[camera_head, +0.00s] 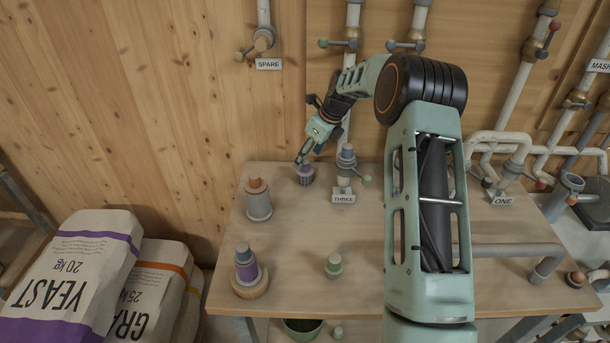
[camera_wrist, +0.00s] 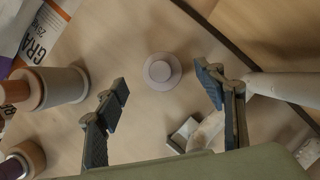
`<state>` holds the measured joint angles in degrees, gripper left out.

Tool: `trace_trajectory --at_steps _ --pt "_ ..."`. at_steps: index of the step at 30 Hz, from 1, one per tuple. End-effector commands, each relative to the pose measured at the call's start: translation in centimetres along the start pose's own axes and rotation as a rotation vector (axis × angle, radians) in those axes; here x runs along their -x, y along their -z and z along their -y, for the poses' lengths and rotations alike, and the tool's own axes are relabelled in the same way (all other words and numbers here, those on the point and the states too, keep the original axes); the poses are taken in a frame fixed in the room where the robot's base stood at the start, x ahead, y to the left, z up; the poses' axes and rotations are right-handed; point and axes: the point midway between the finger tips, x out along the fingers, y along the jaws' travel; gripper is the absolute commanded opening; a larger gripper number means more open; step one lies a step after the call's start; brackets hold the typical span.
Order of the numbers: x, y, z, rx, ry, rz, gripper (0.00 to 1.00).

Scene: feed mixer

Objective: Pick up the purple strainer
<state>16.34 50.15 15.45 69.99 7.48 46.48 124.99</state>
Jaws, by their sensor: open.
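The purple strainer (camera_head: 305,177) stands on the table near its back edge, to the left of the pipe labelled THREE. My gripper (camera_head: 304,157) is right above it in the head view, fingers pointing down. In the wrist view the strainer (camera_wrist: 162,71) is seen from above as a pale purplish knob on a round body. It lies between and slightly beyond the two fingertips (camera_wrist: 164,86), with clear space on both sides. The gripper is open and holds nothing. I cannot tell how far the fingertips are above the strainer.
The THREE pipe (camera_head: 346,160) rises close on the right of the strainer. A grey cylinder with an orange-brown top (camera_head: 258,203) stands to the left. The middle of the table is clear.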

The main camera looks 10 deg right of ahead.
Motion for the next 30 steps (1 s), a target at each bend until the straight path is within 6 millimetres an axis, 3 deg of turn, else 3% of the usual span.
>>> trace_trajectory --at_steps 9,18,30 --pt "-4.0 0.0 0.0 0.000 -0.002 -0.002 0.63" --pt "-4.4 0.0 0.0 0.001 0.000 -0.001 0.63" --pt "-4.3 0.0 0.0 0.001 -0.001 -0.001 0.20"
